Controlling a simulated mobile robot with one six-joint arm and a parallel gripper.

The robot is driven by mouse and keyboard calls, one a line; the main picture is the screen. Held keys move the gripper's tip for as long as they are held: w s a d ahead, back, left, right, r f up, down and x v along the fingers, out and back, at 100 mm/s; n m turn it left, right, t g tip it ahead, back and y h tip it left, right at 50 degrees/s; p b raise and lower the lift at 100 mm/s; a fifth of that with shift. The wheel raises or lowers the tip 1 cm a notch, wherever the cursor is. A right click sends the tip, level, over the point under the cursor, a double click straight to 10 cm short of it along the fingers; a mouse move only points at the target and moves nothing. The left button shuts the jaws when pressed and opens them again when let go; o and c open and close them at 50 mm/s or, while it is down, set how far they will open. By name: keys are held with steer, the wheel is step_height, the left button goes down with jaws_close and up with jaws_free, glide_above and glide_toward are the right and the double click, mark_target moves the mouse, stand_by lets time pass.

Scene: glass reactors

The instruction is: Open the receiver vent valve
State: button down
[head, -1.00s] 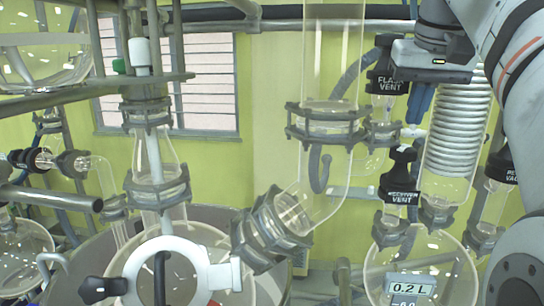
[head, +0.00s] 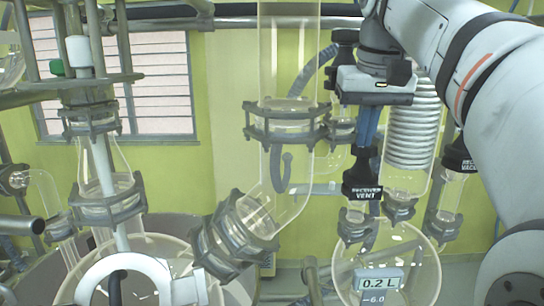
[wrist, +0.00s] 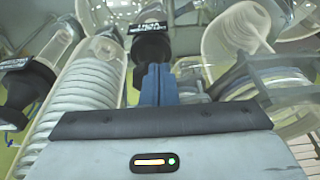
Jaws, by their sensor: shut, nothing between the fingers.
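The receiver vent valve (head: 361,186) is a black cap with a white "RECEIVER VENT" label, upright on a glass neck above the round receiver flask (head: 412,262). My gripper (head: 366,146) points down just above the cap, its blue fingers shut together and empty. In the wrist view the fingers (wrist: 160,72) reach toward the black vent cap (wrist: 151,46), whose label appears upside down. The fingertips overlap the cap there, so I cannot tell whether they touch it. The lower cap is partly hidden behind them.
The receiver vacuum valve (head: 458,160) stands to the right, with the coil condenser (head: 412,130) between. The flask vent cap (head: 343,42) is partly behind my wrist. A large glass tube (head: 287,75) with clamps rises at left. A display (head: 378,279) reads 0.2 L.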

steer(key=shift+s+b+x, duration=0.2)
steer(key=shift+b+x, duration=0.2)
steer(key=shift+x, duration=0.45)
steer(key=shift+w, duration=0.2)
steer(key=shift+s+d+p, duration=0.15)
steer(key=shift+d+p, duration=0.9)
steer(key=shift+d, duration=0.55)
steer(key=shift+s+d+f, duration=0.1)
steer(key=shift+d, duration=0.05)
stand_by(0.4)
steer(key=w+v, duration=0.1)
steer(key=v, duration=0.5)
steer(key=shift+w, duration=0.15)
